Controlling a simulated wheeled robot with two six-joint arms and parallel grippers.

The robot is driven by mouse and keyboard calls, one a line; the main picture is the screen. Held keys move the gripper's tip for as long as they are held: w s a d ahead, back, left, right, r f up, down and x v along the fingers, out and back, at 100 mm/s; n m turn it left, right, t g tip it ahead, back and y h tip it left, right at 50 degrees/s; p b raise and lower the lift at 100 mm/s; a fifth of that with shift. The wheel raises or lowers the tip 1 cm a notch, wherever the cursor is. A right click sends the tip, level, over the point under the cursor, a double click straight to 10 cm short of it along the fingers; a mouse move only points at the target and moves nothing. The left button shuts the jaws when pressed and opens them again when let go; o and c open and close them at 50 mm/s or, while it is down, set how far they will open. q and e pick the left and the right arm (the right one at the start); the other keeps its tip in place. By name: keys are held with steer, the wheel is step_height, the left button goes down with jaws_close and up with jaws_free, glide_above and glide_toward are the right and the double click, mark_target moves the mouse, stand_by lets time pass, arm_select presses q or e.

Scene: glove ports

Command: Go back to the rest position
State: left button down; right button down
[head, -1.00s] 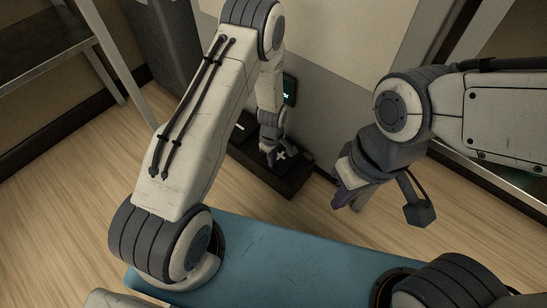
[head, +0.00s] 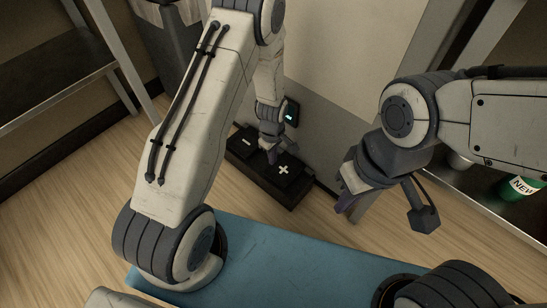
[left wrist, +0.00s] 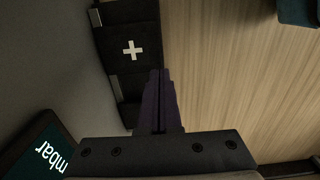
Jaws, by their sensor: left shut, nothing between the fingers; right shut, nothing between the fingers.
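My left gripper (head: 271,156) is shut and empty. In the head view it hangs low in front of the wall, over the black pedal box (head: 265,187) on the floor. In the left wrist view its fingers (left wrist: 160,100) are together, beside the pedal with a white plus (left wrist: 132,50). I cannot tell whether the fingertips touch it. My right gripper (head: 345,198) is shut and empty, held in the air right of the middle. Its fingertips point down and to the left.
A small display (head: 291,114) is on the wall, and it shows "mbar" in the left wrist view (left wrist: 42,147). A metal shelf (head: 60,75) stands at left. A shelf at right (head: 490,205) holds a green bottle (head: 521,187). A dark bin (head: 170,40) stands at the back.

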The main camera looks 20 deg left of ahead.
stand_by(0.3)
arm_select(q)
steer(key=s+d+r+m+p, duration=0.1)
steer(key=s+d+r+m, duration=0.25)
steer(key=r, duration=0.65)
steer(key=s+d+r+m+p, duration=0.2)
steer(key=d+r+m, duration=0.3)
steer(key=r, duration=0.4)
steer(key=s+d+r+m+h+p, duration=0.1)
steer(key=s+d+r+m+p, duration=0.1)
steer(key=s+r+m, duration=1.2)
steer(key=s+r+n+p, duration=0.1)
steer(key=s+r+p, duration=0.1)
steer(key=r+p, duration=1.7)
steer(key=s+r+n+p, duration=0.1)
steer(key=s+r+p, duration=0.1)
steer(key=r+p, duration=1.7)
steer(key=shift+r, duration=0.55)
